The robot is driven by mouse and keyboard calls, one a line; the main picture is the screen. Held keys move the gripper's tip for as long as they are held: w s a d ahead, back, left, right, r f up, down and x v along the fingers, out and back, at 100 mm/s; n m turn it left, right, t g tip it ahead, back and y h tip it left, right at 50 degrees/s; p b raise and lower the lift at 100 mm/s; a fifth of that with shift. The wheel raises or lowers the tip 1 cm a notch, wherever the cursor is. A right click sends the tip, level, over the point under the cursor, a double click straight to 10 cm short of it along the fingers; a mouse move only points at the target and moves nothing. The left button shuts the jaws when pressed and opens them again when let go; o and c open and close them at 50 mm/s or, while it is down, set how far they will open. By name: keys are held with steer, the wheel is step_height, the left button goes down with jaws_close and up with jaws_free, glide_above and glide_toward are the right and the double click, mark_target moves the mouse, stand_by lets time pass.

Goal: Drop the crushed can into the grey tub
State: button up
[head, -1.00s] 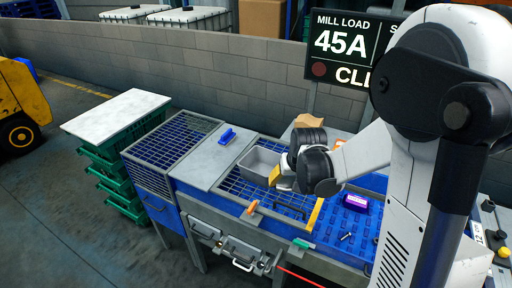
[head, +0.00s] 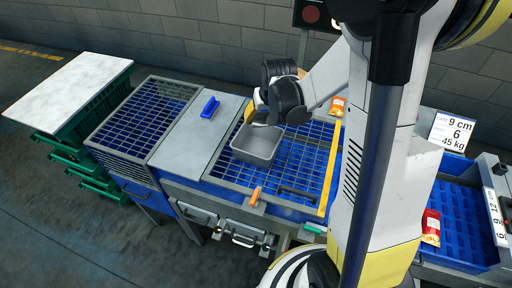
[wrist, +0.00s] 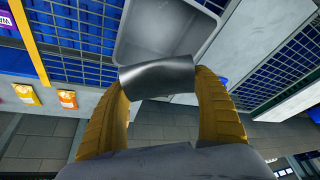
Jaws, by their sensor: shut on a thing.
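The crushed can (wrist: 157,76) is a dark grey, metallic piece, dented and lying crosswise between the yellow fingers of my gripper (wrist: 160,84) in the wrist view. My gripper is shut on it. The grey tub (wrist: 165,35) shows beyond the can, its near side partly covered by the can. In the head view the grey tub (head: 257,152) stands on the blue grid, and my gripper (head: 259,108) is above its far edge. The can is hard to make out there, and the gap to the tub cannot be told.
A blue-handled tool (head: 210,106) lies on the flat grey panel (head: 196,135) left of the tub. A yellow bar (head: 331,170) crosses the grid. Snack packets (head: 337,105) (head: 430,227) lie to the right.

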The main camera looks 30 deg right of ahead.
steer(key=shift+f+b, duration=0.8)
steer(key=shift+f, duration=0.8)
steer(key=shift+w, duration=0.1)
steer(key=o, duration=1.2)
steer(key=v, duration=1.2)
steer(key=shift+r, duration=0.1)
steer(key=s+a+f+n+t+b, duration=0.1)
steer(key=s+a+f+b, duration=0.2)
steer(key=s+b, duration=0.2)
steer(key=s+a+f+n+b, duration=0.1)
steer(key=s+a+f+b, duration=0.3)
steer(key=b, duration=0.1)
steer(key=s+a+f+n+t+b, duration=0.1)
steer(key=s+a+f+b, duration=0.2)
steer(key=s+b, duration=0.2)
steer(key=shift+s+a+f+t+y+b, duration=0.25)
steer(key=shift+s+a+t+y+b, duration=0.05)
steer(key=shift+a, duration=0.05)
